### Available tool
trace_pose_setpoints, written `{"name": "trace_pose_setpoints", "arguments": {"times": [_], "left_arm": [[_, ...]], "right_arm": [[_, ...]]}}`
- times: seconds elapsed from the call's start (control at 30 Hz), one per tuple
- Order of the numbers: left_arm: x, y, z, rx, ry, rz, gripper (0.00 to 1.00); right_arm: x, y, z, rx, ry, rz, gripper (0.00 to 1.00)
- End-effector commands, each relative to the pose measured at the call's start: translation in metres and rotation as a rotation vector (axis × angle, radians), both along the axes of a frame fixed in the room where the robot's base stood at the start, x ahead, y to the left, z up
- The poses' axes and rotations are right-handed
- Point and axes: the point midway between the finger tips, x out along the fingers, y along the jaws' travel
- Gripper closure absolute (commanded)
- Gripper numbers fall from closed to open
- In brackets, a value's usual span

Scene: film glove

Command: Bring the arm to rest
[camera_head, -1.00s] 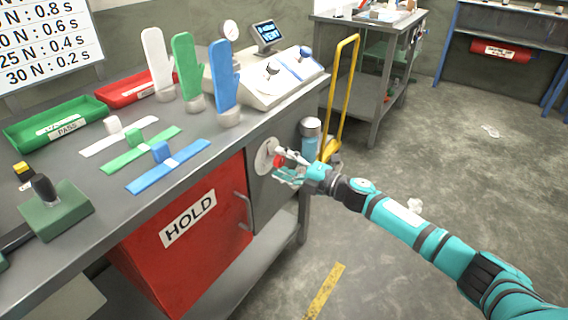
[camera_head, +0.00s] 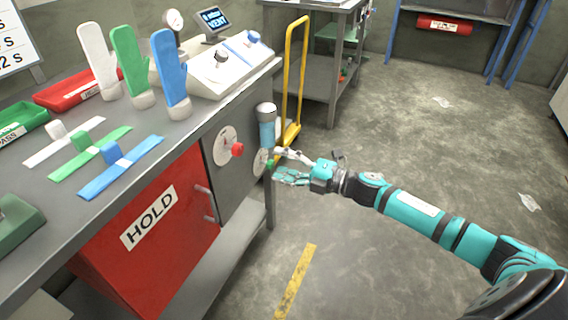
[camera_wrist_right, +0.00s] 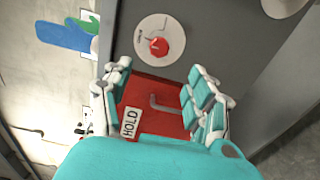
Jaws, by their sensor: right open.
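My right gripper (camera_head: 284,166) is open and empty, just off the front of the grey cabinet under the workbench. A red knob (camera_head: 237,149) on a round white dial (camera_head: 222,144) is to its left in the head view. A green knob (camera_head: 269,163) on a second dial (camera_head: 260,160) is close beside the fingers; I cannot tell whether they touch it. In the right wrist view the open fingers (camera_wrist_right: 155,100) have nothing between them, and the red knob (camera_wrist_right: 158,46) is beyond them. My left gripper is not in view.
The workbench (camera_head: 75,222) holds hand-shaped forms, coloured strips, trays and a console (camera_head: 228,65). Below is a red HOLD door (camera_head: 150,230) with a protruding handle. A blue cylinder (camera_head: 267,130) and yellow trolley (camera_head: 296,85) are near the hand.

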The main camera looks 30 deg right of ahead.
Motion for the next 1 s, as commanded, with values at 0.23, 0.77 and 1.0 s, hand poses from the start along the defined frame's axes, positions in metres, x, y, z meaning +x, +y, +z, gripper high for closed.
{"name": "trace_pose_setpoints", "arguments": {"times": [0.23,0.77,1.0], "left_arm": [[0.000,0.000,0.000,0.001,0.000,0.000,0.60],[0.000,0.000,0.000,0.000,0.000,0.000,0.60],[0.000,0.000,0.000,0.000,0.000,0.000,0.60]], "right_arm": [[0.000,-0.001,0.000,0.001,-0.001,0.000,0.41],[-0.009,-0.011,-0.118,0.303,0.338,-0.365,0.41],[-0.096,-0.009,-0.278,0.585,0.817,-0.818,0.41]]}}
